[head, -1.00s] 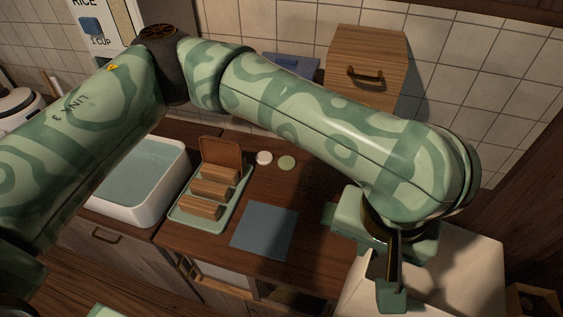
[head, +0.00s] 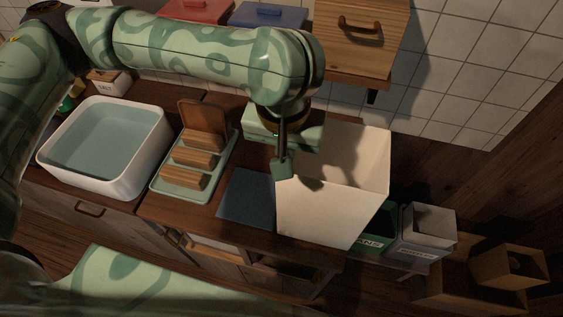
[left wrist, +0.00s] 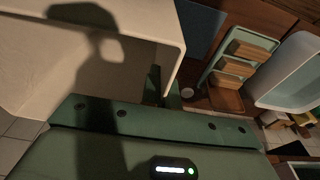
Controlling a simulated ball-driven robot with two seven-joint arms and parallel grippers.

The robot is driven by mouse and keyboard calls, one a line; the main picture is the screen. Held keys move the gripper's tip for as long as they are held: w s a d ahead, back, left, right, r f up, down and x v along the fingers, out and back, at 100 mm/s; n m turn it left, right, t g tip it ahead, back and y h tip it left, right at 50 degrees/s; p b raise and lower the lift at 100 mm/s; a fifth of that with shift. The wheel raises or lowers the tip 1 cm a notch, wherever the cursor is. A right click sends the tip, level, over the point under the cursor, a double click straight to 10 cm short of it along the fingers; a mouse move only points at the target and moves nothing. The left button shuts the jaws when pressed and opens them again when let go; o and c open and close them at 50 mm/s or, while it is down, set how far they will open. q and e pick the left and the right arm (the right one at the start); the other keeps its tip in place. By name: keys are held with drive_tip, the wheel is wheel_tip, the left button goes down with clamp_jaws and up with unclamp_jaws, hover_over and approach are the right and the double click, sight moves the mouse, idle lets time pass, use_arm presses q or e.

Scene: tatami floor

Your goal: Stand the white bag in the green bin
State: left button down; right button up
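The white bag (head: 350,205) is a large open-topped box shape in the middle right of the head view, its opening facing up. It also fills the upper left of the left wrist view (left wrist: 110,50). My left gripper (head: 284,170) is shut on the bag's left rim; its grip is partly hidden. The green bin (head: 379,238) shows low behind the bag's right side, with a partly covered label; the bag hides much of it. My right gripper is out of view.
A grey bin (head: 428,235) stands right of the green one, with a wooden box (head: 508,268) further right. The counter holds a blue mat (head: 246,198), a green rack (head: 212,172) of wooden blocks and a white basin (head: 152,165). A wooden cabinet (head: 360,50) hangs above.

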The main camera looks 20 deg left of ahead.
use_arm(q)
drive_tip(key=f, duration=0.1)
drive_tip(key=f+b, duration=0.1)
drive_tip(key=a+f+b, duration=0.1)
drive_tip(key=f, duration=0.1)
drive_tip(key=shift+w+f, duration=0.1)
drive_tip(key=shift+w, duration=0.15)
drive_tip(key=shift+s, duration=0.15)
drive_tip(key=c, duration=1.7)
unclamp_jaws()
drive_tip(key=shift+f, duration=0.1)
